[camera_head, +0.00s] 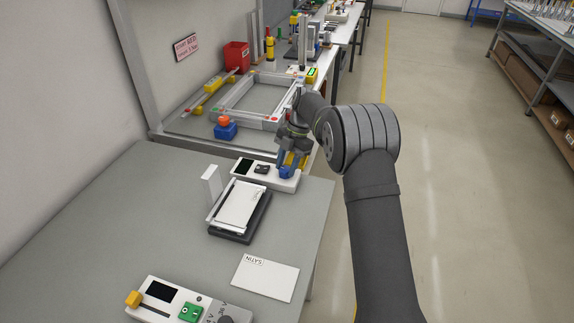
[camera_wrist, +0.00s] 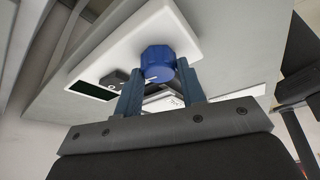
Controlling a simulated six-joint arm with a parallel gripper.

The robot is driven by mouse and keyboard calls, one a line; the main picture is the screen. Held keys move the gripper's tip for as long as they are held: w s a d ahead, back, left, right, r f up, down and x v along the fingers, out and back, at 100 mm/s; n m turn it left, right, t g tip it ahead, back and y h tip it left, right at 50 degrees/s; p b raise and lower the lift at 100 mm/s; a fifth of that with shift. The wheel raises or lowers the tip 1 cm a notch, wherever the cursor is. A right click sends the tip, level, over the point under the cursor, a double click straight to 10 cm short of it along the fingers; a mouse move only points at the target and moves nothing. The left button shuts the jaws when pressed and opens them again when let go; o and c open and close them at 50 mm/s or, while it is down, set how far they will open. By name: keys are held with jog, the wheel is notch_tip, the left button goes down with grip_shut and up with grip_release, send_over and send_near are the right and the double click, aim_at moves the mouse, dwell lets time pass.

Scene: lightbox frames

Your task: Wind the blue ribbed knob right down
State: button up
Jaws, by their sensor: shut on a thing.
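The blue ribbed knob (camera_wrist: 158,62) sits on the right part of a white control panel (camera_wrist: 185,22), which also has a dark display (camera_wrist: 92,90) and a small grey switch block. In the wrist view my gripper (camera_wrist: 160,82) has its two blue-grey fingers on either side of the knob, shut on it. A white line mark shows on the knob's face. In the head view my gripper (camera_head: 291,168) is over the right end of the same white panel (camera_head: 276,179), and it hides most of the knob there.
A dark-based device with a white plate (camera_head: 239,206) stands in front of the panel. A white card marked SATIN (camera_head: 265,278) and another panel with a green switch (camera_head: 190,312) lie nearer. The grey table (camera_head: 130,215) is clear at left.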

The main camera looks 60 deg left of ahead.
jog(key=shift+n+h, duration=0.4)
jog(key=shift+n, duration=0.7)
jog(key=o, duration=1)
jog(key=shift+a+r, duration=0.1)
jog(key=v, duration=1.1)
jog(key=shift+a+r, duration=0.1)
jog(key=shift+r, duration=0.3)
jog(key=shift+s+f, duration=0.1)
jog(key=shift+f, duration=0.05)
